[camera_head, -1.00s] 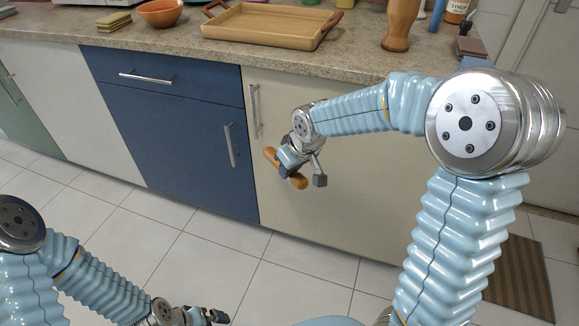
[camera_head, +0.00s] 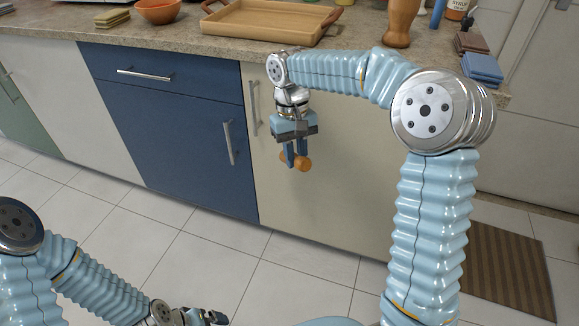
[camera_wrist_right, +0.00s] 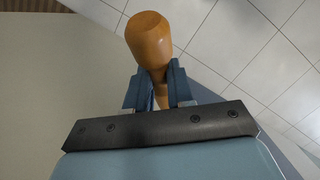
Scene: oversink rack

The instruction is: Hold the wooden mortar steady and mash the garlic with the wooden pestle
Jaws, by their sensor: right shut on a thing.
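The wooden pestle (camera_head: 303,164) is held in my right gripper (camera_head: 297,155), which hangs in front of the pale cabinet door, below the counter edge. In the right wrist view, the blue fingers of the right gripper (camera_wrist_right: 158,85) close around the pestle's narrow part. Its thick rounded end (camera_wrist_right: 149,38) sticks out past them. My left gripper (camera_head: 208,317) is low at the bottom edge, over the floor and away from the counter; its jaw opening cannot be made out. I cannot identify a mortar or garlic in these views.
On the counter (camera_head: 215,47) stand an orange bowl (camera_head: 158,10), a wooden tray (camera_head: 262,33) and a tall turned wooden object (camera_head: 401,20), cut off by the top edge. Blue sponges (camera_head: 482,69) lie at the right end. Tiled floor (camera_head: 210,265) in front is clear.

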